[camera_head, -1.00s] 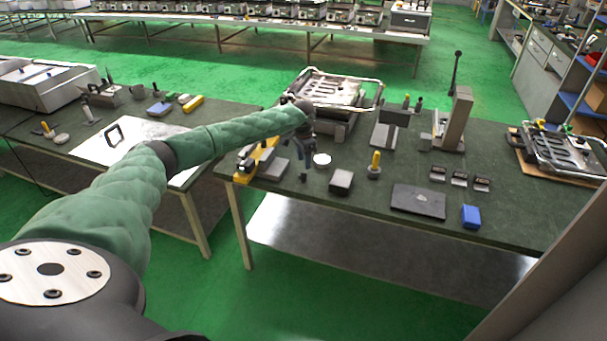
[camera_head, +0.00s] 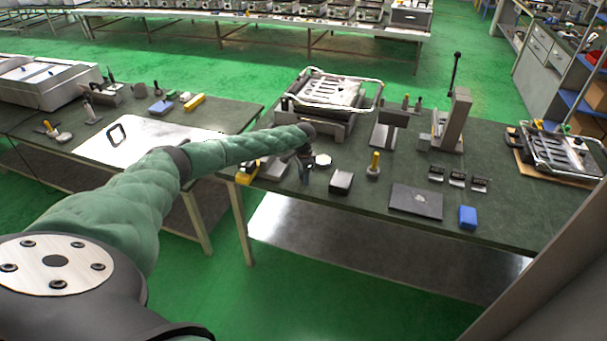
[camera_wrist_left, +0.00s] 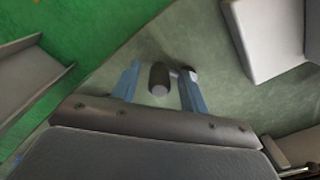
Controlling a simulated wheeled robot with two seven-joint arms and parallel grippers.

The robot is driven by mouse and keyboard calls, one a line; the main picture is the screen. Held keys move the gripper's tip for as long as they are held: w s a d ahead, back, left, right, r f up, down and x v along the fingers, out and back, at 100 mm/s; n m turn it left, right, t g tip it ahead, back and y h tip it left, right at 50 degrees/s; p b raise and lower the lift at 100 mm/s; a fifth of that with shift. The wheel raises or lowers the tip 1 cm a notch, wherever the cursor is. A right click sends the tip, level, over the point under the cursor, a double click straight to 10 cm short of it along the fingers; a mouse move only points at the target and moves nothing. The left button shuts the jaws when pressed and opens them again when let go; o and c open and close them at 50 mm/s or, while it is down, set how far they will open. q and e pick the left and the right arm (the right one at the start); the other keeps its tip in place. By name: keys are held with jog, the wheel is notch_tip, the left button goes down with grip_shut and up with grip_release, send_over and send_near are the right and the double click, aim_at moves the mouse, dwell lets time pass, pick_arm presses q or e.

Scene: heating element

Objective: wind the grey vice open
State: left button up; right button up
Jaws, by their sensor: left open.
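The grey vice (camera_head: 274,169) appears to be the low grey body at the front left of the middle table, partly hidden by my left arm in the head view. In the left wrist view, a pale grey block (camera_wrist_left: 265,35) at upper right looks like part of it. A dark grey cylindrical crank knob (camera_wrist_left: 158,78) shows there, with a short arm running towards a hub by the right finger. My left gripper (camera_head: 304,173) is open, pointing down at the vice's right. Its blue fingers (camera_wrist_left: 158,90) stand either side of the knob; contact is unclear. My right gripper is out of view.
A yellow piece (camera_head: 246,177) lies left of the vice. A white round item (camera_head: 323,160), a dark block (camera_head: 341,181) and a yellow-handled tool (camera_head: 374,165) stand to the right. A large metal fixture (camera_head: 330,95) stands behind. The table's front edge is close.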

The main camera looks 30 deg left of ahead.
pick_arm(q)
grip_shut()
jog(key=shift+d+n, duration=0.1)
jog(key=shift+n, duration=0.2)
